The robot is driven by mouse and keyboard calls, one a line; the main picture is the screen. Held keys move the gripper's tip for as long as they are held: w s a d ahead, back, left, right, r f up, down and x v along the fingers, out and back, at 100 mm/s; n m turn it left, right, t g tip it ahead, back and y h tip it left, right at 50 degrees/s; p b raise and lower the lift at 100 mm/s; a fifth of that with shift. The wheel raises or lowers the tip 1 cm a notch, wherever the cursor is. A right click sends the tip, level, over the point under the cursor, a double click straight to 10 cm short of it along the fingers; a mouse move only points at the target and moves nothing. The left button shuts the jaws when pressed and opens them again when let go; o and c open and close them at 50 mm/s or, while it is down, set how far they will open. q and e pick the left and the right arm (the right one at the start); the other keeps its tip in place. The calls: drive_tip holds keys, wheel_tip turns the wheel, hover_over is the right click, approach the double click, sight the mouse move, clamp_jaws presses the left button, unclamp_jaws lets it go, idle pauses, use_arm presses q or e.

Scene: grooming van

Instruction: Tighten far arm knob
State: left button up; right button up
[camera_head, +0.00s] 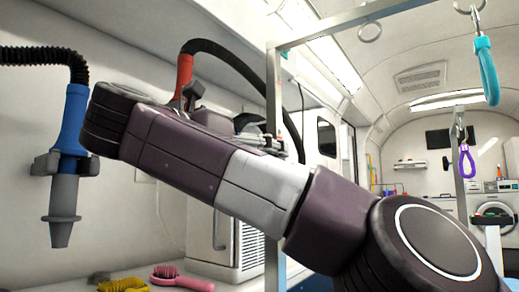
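The metal grooming frame has a near upright post (273,110), a top bar (350,18) and a far upright (460,185) to the right. One of my arms crosses the view from lower right to upper left and hides much of the middle. Behind it, dark and grey parts that look like my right gripper (262,138) are close beside the near post. I cannot tell whether they touch it or how the fingers stand. I cannot make out an arm knob; one there would be covered. My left gripper is not in view.
A blue-and-grey dryer nozzle (66,165) hangs on the left wall. A red nozzle (184,76) with a black hose is partly behind my arm. A pink brush (180,279) and a yellow brush (123,286) lie at lower left.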

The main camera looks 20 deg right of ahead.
drive_tip(key=shift+w+d, duration=0.35)
drive_tip(key=shift+d, duration=0.1)
drive_tip(key=c, duration=1.2)
